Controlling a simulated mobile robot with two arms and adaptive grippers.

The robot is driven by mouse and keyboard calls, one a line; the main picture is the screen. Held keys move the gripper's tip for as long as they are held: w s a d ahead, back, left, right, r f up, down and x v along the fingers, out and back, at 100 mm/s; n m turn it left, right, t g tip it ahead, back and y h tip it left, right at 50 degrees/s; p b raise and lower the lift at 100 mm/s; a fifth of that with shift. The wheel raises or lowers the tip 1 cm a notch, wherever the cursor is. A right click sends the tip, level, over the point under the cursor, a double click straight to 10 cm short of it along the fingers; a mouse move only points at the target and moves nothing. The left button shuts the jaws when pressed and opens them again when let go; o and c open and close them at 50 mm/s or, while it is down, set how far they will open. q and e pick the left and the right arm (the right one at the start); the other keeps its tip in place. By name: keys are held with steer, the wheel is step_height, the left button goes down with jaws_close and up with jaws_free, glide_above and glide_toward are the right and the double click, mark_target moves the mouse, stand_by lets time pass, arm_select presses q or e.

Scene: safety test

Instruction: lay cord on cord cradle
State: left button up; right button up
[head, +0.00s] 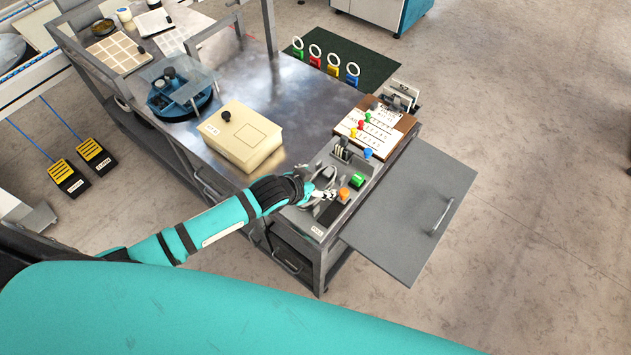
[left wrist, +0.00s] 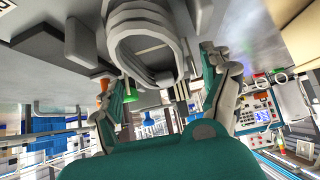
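My left gripper (head: 322,193) is low over the grey control panel (head: 372,187) at the near right corner of the metal bench. A coil of grey cord (head: 318,178) shows right by its fingers. In the left wrist view the coil (left wrist: 146,38) fills the upper middle, with several loops. The left gripper (left wrist: 158,75) there has its fingers well apart, with the coil between or just beyond them; whether they touch it I cannot tell. I cannot make out the cord cradle with certainty; the gripper and coil hide part of the panel. My right gripper is not in view.
An orange knob (head: 344,194) and a green button (head: 358,180) stand close to the gripper. A cream box (head: 243,136) sits left on the bench. A brown board with coloured pegs (head: 379,124) lies behind. A grey leaf with a handle (head: 412,222) juts out right.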

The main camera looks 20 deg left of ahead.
arm_select(q)
steer(key=shift+s, duration=0.1)
steer(key=v, duration=1.1)
steer(key=shift+s+a+r, duration=0.15)
steer(key=shift+s+r, duration=0.1)
steer(key=shift+r, duration=0.05)
